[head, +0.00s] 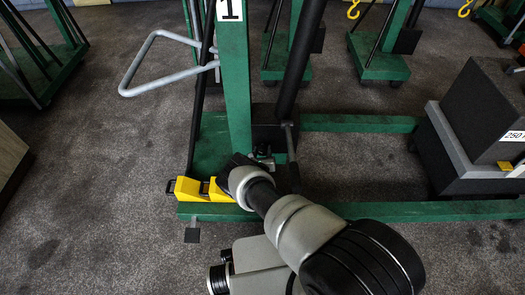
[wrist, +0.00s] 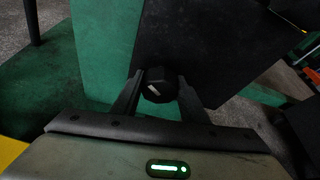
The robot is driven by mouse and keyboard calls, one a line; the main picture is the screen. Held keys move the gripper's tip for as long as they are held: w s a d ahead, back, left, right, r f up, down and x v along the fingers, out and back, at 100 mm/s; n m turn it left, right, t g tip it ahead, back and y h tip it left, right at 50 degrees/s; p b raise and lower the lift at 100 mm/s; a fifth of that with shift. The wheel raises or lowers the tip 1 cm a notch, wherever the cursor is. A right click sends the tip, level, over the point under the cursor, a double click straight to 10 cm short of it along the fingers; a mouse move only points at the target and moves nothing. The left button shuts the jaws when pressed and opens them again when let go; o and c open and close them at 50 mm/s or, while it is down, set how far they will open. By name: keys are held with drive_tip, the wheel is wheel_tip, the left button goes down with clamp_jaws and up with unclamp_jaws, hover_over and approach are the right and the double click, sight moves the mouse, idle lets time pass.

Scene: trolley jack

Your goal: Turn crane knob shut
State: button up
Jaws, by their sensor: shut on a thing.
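The crane knob (wrist: 160,82) is a small black knob with a pale mark on its face, in the middle of the wrist view. My gripper (wrist: 157,88) has one dark finger on each side of it and is shut on it. The knob sits in front of a black block (wrist: 205,40) beside the green crane post (wrist: 98,45). In the head view, the green crane (head: 236,80) carries a label "1", and my arm reaches to the foot of its post. My wrist hides the fingers and most of the knob there.
A yellow piece (head: 188,189) lies at the crane's base, left of my wrist. A grey handle (head: 135,72) sticks out left of the post. Dark weights (head: 485,105) stand on the right. Other green cranes (head: 375,60) stand behind. Open floor lies at front left.

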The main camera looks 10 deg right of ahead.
drive_tip(key=shift+w+r+m+y+p, duration=0.1)
drive_tip(key=shift+m+y+p, duration=0.25)
drive_tip(key=shift+m+y, duration=0.9)
drive_tip(key=shift+d+m+t+y+b, duration=0.1)
drive_tip(key=shift+m+t+y+b, duration=0.4)
drive_tip(key=shift+m, duration=0.5)
drive_tip(key=shift+m+t+y+b, duration=0.3)
drive_tip(key=shift+m+y, duration=0.25)
drive_tip(key=shift+m, duration=0.4)
idle(1.1)
idle(0.4)
drive_tip(key=o, duration=1)
